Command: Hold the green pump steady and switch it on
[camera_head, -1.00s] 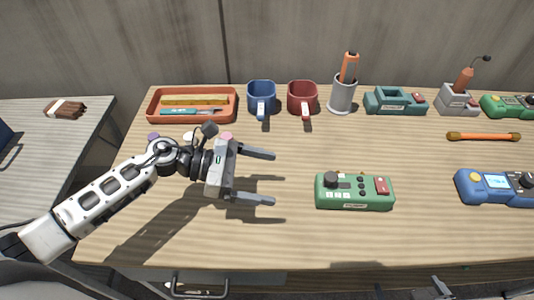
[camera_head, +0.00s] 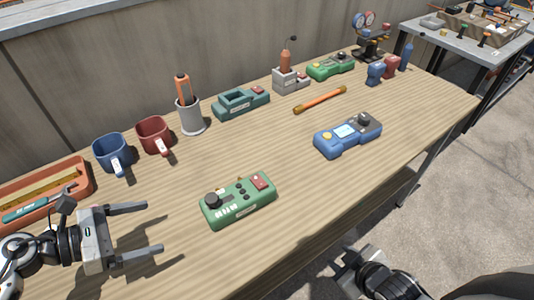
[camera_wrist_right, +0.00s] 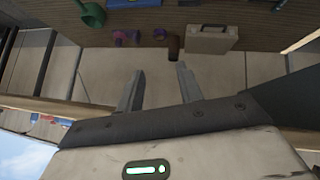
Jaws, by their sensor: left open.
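A green box-shaped device (camera_head: 238,201) with a black knob, small dark buttons and a red switch lies flat near the front of the bench, probably the green pump. A second green device (camera_head: 330,67) lies at the back, so I cannot be sure which is the pump. My left gripper (camera_head: 153,228) is open and empty, to the left of the front green device with its fingers pointing towards it, apart from it. My right gripper (camera_head: 345,268) is off the bench's front edge, below right of the device; its fingers stand apart and empty in the right wrist view (camera_wrist_right: 159,88).
Behind stand a blue mug (camera_head: 112,154), a red mug (camera_head: 154,135), a grey cup (camera_head: 190,117) and a teal holder (camera_head: 241,103). A blue meter (camera_head: 348,134) and an orange-handled rod (camera_head: 320,100) lie to the right. The wood around the front device is clear.

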